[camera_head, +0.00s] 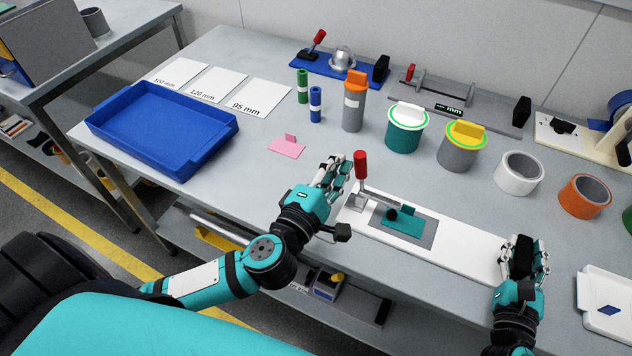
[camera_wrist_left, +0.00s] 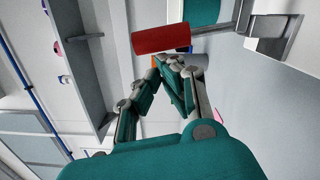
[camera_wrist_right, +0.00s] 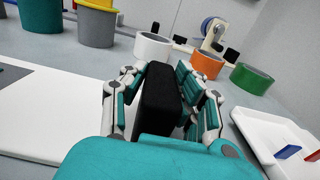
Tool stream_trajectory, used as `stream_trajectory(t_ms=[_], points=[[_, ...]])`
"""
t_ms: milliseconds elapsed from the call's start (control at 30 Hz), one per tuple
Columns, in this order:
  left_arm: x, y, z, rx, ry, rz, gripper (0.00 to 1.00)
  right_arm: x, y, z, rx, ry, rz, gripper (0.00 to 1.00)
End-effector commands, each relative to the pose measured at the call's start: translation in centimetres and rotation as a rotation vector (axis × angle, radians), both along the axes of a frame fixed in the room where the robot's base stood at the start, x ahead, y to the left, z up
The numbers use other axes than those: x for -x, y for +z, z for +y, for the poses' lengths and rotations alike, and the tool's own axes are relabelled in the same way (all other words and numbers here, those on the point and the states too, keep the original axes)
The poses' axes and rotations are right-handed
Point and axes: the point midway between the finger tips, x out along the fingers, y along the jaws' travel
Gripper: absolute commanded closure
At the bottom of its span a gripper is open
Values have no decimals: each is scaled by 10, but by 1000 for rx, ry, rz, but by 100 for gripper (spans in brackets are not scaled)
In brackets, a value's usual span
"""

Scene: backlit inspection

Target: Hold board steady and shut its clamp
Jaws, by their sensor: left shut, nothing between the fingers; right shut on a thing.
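The white board (camera_head: 455,250) lies on the table with a grey plate (camera_head: 425,237) and a teal piece (camera_head: 408,222) on it. The clamp stands at the board's left end, its red handle (camera_head: 360,164) upright; the handle also shows in the left wrist view (camera_wrist_left: 160,39). My left gripper (camera_head: 338,165) is shut and empty, just left of the red handle. My right gripper (camera_head: 524,250) is shut on the black block (camera_wrist_right: 158,100) at the board's right end. The board also shows in the right wrist view (camera_wrist_right: 50,118).
A blue tray (camera_head: 205,150) stands at the left, with a pink card (camera_head: 287,146) near the middle. Capped canisters (camera_head: 404,138) and tape rolls, white (camera_head: 519,173) and orange (camera_head: 585,196), stand behind the board. A white tray (camera_head: 592,318) is at the right.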

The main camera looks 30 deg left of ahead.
Motion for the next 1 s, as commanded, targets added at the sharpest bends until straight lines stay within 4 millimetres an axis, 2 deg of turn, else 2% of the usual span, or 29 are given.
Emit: stream_trajectory(t_ms=[233,333,700,833,1000], points=[[1,-1,0,0,0,0,100,1,-4,0,-1,-1,8,100],[9,-2,1,0,0,2,100,1,-4,0,-1,-1,8,100],[77,-2,5,0,0,5,100,1,-4,0,-1,-2,8,100],[92,-2,6,0,0,2,100,1,-4,0,-1,-1,8,100],[100,-1,7,1,0,0,100,1,-4,0,-1,-1,8,100]])
